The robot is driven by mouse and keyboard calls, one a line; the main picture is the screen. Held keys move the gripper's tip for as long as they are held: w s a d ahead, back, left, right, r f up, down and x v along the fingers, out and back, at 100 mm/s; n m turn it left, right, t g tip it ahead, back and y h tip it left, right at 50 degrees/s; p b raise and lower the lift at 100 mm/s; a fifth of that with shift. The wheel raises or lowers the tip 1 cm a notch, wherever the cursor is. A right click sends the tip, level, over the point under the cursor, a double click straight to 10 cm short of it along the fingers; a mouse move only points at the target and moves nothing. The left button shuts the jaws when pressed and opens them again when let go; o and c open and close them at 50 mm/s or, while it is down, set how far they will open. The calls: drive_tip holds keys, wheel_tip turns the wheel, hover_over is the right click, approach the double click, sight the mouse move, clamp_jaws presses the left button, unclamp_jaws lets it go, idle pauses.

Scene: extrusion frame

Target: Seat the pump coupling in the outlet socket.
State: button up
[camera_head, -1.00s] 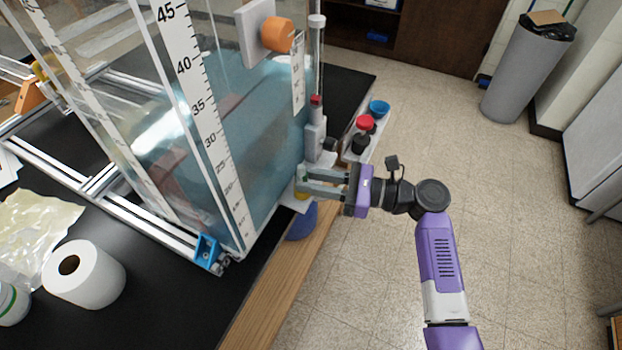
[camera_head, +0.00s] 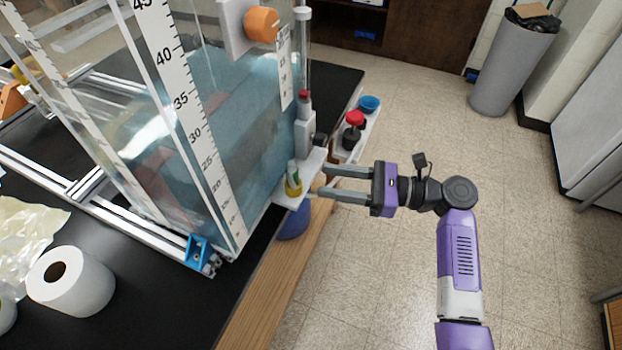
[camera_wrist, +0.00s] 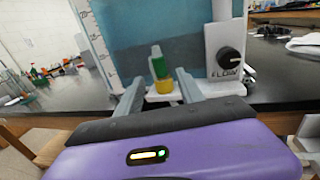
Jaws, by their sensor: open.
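A small part with a yellow base and a green upper piece, likely the pump coupling (camera_head: 293,184), stands on a white ledge (camera_head: 287,201) at the tank's lower right corner. It leans slightly in the head view. It also shows upright in the wrist view (camera_wrist: 161,72). I cannot make out the outlet socket separately; it may be under or part of the yellow base. My gripper (camera_head: 323,181) is open and empty, to the right of the part, fingers pointing at it with a small gap. In the wrist view the part appears between the fingertips (camera_wrist: 159,80), beyond them.
The clear water tank (camera_head: 200,120) stands left of the ledge. A grey pump body with a black flow knob (camera_wrist: 229,58) is beside the part. A red-topped black item (camera_head: 353,128) and blue cup (camera_head: 369,104) sit behind.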

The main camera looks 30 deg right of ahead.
drive_tip(key=v, duration=0.5)
drive_tip(key=s+a+f+n+g+h, duration=0.1)
drive_tip(key=s+a+f+n+h, duration=0.1)
drive_tip(key=s+f+h, duration=0.5)
drive_tip(key=s+a+f+n+h, duration=0.2)
drive_tip(key=s+a+f+n, duration=0.1)
drive_tip(key=f, duration=0.8)
drive_tip(key=s+n+h, duration=0.4)
drive_tip(key=s+n, duration=0.2)
drive_tip(key=s, duration=0.2)
drive_tip(key=s+a+r+n+t, duration=0.2)
drive_tip(key=s+r+n, duration=0.2)
drive_tip(key=r+n, duration=0.3)
drive_tip(key=s+a+r+n+t, duration=0.2)
drive_tip(key=s+r+n, duration=0.3)
drive_tip(key=r+n, duration=0.3)
wheel_tip(320, 180, up, 3)
drive_tip(key=shift+a+r+h+b, duration=0.1)
drive_tip(key=shift+a+h+b, duration=0.2)
drive_tip(key=shift+a, duration=0.2)
drive_tip(key=shift+s, duration=0.1)
